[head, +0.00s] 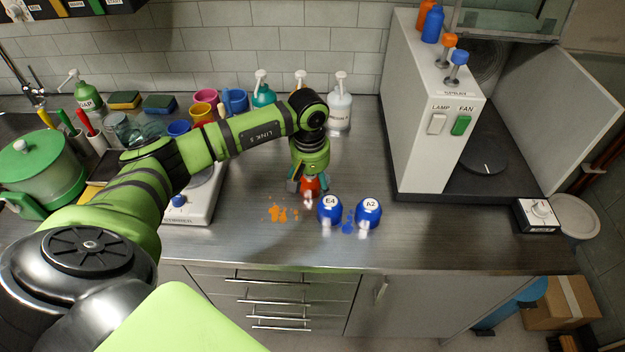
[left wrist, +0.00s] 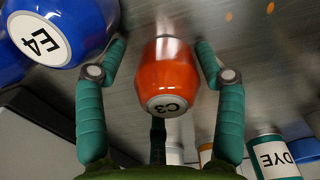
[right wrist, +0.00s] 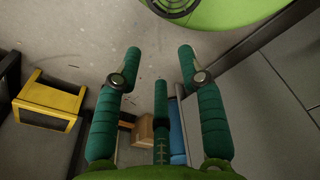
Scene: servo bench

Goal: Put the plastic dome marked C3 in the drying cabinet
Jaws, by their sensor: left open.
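The orange dome marked C3 (head: 311,184) stands on the steel bench. In the left wrist view the dome (left wrist: 168,78) sits between the teal fingers of my left gripper (left wrist: 162,48). The fingers are open, with a visible gap on each side. In the head view my left gripper (head: 308,187) reaches down around the dome and partly hides it. The drying cabinet (head: 425,120) is at the right of the bench, its door (head: 555,105) swung open. A dark round plate (head: 484,157) lies inside. My right gripper (right wrist: 160,54) is open and empty over the floor.
Blue domes E4 (head: 330,210) and A2 (head: 368,213) stand just right of C3. Orange blobs (head: 278,213) lie left of it. The bench between A2 and the cabinet is clear.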

